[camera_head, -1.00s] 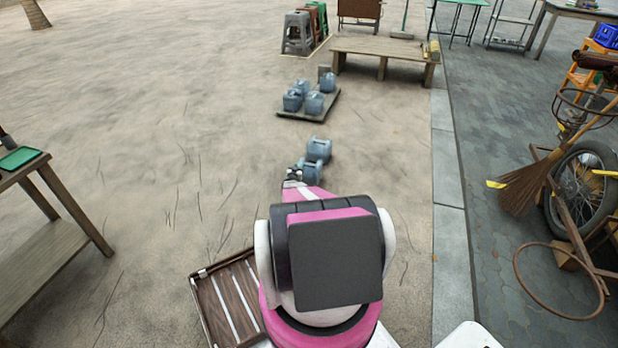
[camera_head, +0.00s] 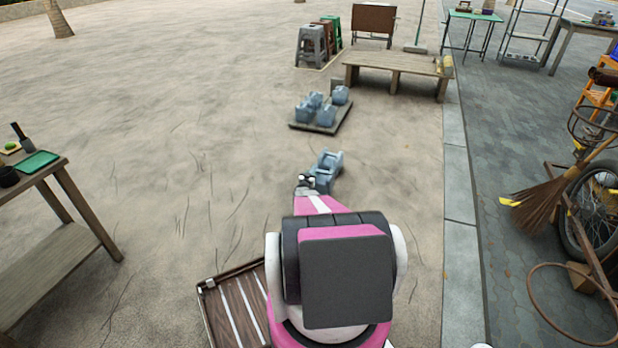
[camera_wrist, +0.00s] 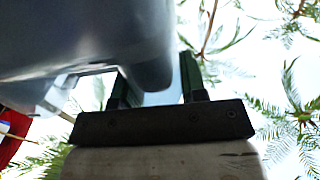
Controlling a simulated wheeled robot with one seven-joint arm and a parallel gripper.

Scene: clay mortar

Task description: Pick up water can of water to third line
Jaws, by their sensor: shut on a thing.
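A blue-grey water can (camera_head: 330,161) is at the end of my outstretched arm in the head view, with what looks like a second can right in front of it, partly overlapping. My gripper (camera_head: 306,181) is at the left side of these cans. In the wrist view, a large grey-blue can (camera_wrist: 90,35) fills the upper left, and part of it sits between the two fingers of my gripper (camera_wrist: 157,85), which is shut on it. Its contents and any lines on it cannot be made out.
Several more cans (camera_head: 327,115) stand on a low pallet (camera_head: 300,126) beyond. A wooden bench (camera_head: 400,62) and stools (camera_head: 312,45) are farther back. A table (camera_head: 50,172) is at left, a slatted tray (camera_head: 212,305) near my base. A broom (camera_head: 545,195) and wheel are at right. Sandy ground between is open.

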